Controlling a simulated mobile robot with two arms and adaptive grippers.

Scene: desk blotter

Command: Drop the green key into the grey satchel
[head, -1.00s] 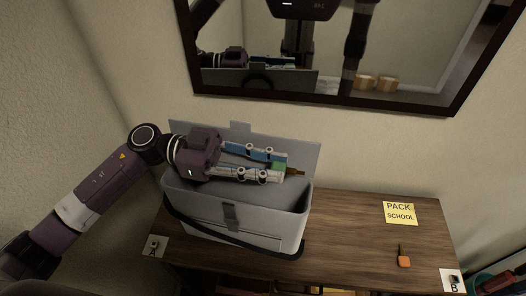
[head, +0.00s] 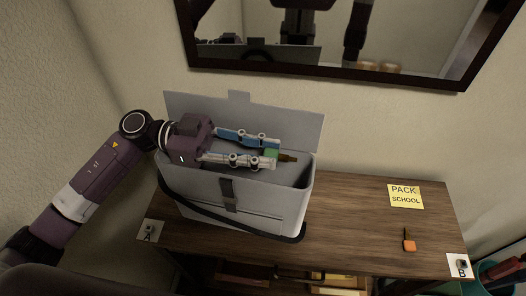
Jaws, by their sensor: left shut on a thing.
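The grey satchel (head: 262,208) stands upright at the left of the wooden desk, its lid flap (head: 285,120) raised behind the opening. My left gripper (head: 272,150) is over the satchel's opening, its fingers pointing right. It is shut on the green key (head: 271,153); the green head shows between the fingertips and the brownish shaft sticks out to the right. Whether the key hangs above or slightly below the rim is hard to tell. My right gripper is not in view.
An orange key (head: 409,245) lies on the desk (head: 352,225) at the right. A yellow note (head: 405,196) reads "PACK SCHOOL". Cards marked A (head: 149,231) and B (head: 460,267) lie at the front corners. A dark-framed mirror (head: 330,81) hangs behind. The satchel's black strap (head: 250,231) droops across its front.

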